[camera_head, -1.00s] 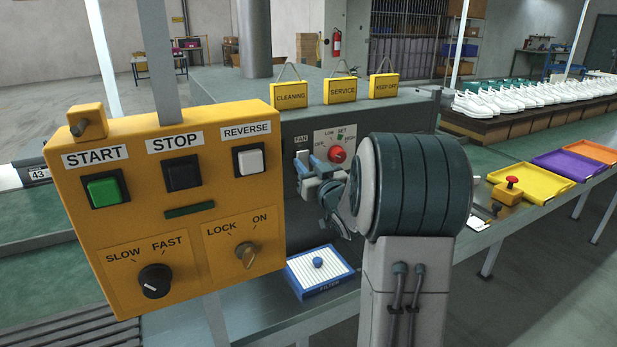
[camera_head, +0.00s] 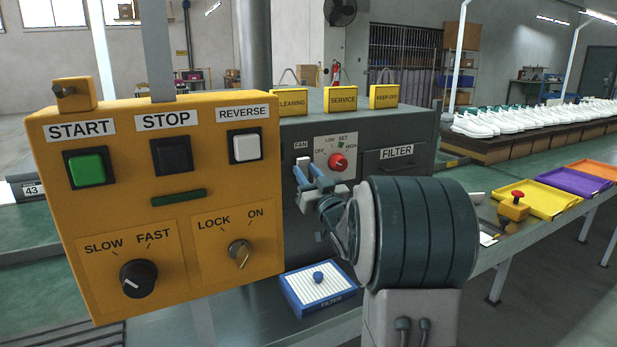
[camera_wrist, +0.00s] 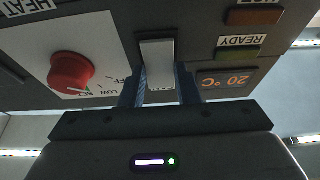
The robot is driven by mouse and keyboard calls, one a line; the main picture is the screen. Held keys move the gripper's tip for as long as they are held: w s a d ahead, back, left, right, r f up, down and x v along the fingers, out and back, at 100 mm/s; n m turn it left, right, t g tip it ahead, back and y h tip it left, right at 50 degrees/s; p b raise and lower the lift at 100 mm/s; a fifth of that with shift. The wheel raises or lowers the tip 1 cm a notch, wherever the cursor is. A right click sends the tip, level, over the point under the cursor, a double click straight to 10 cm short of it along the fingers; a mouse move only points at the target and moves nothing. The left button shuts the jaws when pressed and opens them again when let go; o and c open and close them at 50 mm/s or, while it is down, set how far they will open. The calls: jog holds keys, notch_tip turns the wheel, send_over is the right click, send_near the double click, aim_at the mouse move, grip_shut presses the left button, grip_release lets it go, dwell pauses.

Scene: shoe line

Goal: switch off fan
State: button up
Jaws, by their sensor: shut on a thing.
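The fan switch (camera_head: 302,162) is a small white lever under the FAN label on the dark grey machine's front panel. In the wrist view, which is upside down, the white switch (camera_wrist: 158,62) stands between my two blue fingers. My gripper (camera_head: 312,174) is shut on it, and it also shows at the switch in the wrist view (camera_wrist: 160,85). The fingers hide part of the switch's sides. I cannot tell from these views whether the switch is on or off.
A red heat knob (camera_head: 338,161) sits close beside the switch. A yellow control box (camera_head: 165,215) stands at the left front. A blue-framed filter (camera_head: 318,287) lies below my gripper. A yellow tray (camera_head: 545,200) and red-topped button (camera_head: 514,205) are at right. A black fan (camera_head: 340,12) hangs behind.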

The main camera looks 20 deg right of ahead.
jog(key=o, duration=1)
jog(key=b+v, duration=0.1)
jog(key=v, duration=1.3)
